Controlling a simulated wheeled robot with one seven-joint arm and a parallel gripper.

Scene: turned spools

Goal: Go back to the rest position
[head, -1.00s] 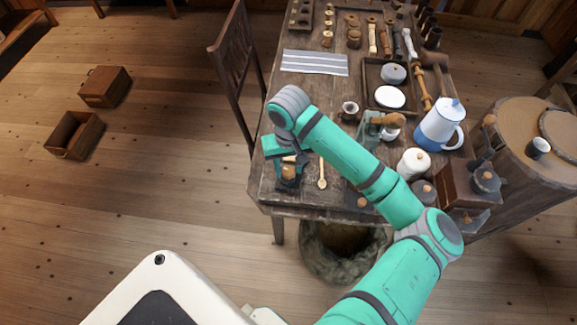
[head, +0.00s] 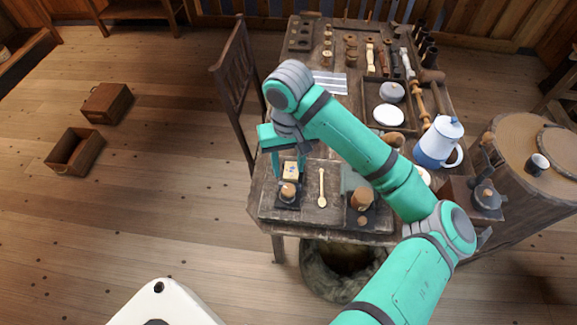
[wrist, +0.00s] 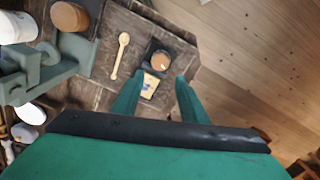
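My gripper (head: 290,170) is raised above the near left corner of the wooden table (head: 305,217). Its two fingers are spread in the wrist view (wrist: 158,98), with nothing held between them. A brown-topped spool (head: 287,191) stands on a dark base at that corner; it also shows in the wrist view (wrist: 162,60), beyond the fingertips. A pale block with a blue mark (head: 291,170) lies just behind the spool and shows in the wrist view (wrist: 150,84). Both look apart from the fingers.
A wooden spoon (head: 322,188) lies right of the spool. My arm hides part of the table's middle. A blue-white pot (head: 440,142) stands on the right, near a barrel (head: 520,125). A chair (head: 236,90) stands left of the table. The floor farther left has two wooden boxes.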

